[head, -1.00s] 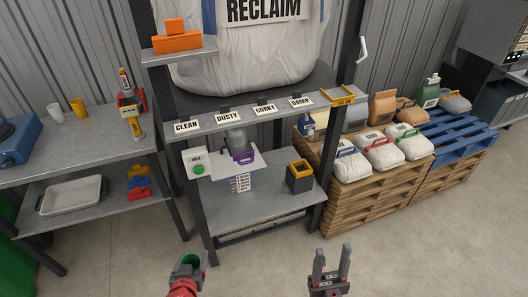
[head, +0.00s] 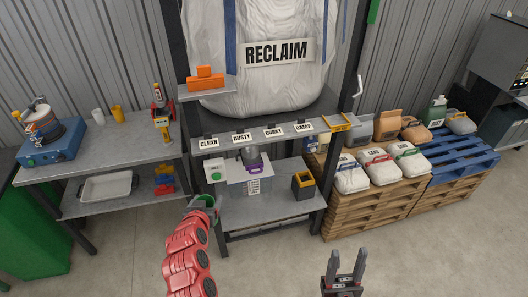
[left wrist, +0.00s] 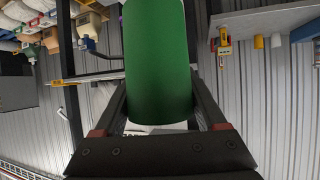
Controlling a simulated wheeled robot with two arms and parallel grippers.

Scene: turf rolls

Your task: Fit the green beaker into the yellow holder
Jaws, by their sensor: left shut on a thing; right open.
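The green beaker (head: 209,201) is in my left gripper (head: 204,205), in front of the shelf rack. In the left wrist view the beaker (left wrist: 160,65) fills the space between the two fingers (left wrist: 161,105), which are shut on it. A dark box with a yellow rim (head: 303,180) stands on the lower shelf, right of the beaker. A flat yellow frame with a yellow label (head: 340,123) sits at the right end of the label shelf. I cannot tell which of these two is the holder. My right gripper (head: 346,262) is open and empty at the bottom.
A purple-and-grey device (head: 252,160) and a white box with a green button (head: 214,171) stand left of the yellow-rimmed box. Rack posts flank the shelves. Bags on pallets (head: 350,172) stand right; a workbench (head: 118,145) stands left. The floor in front is clear.

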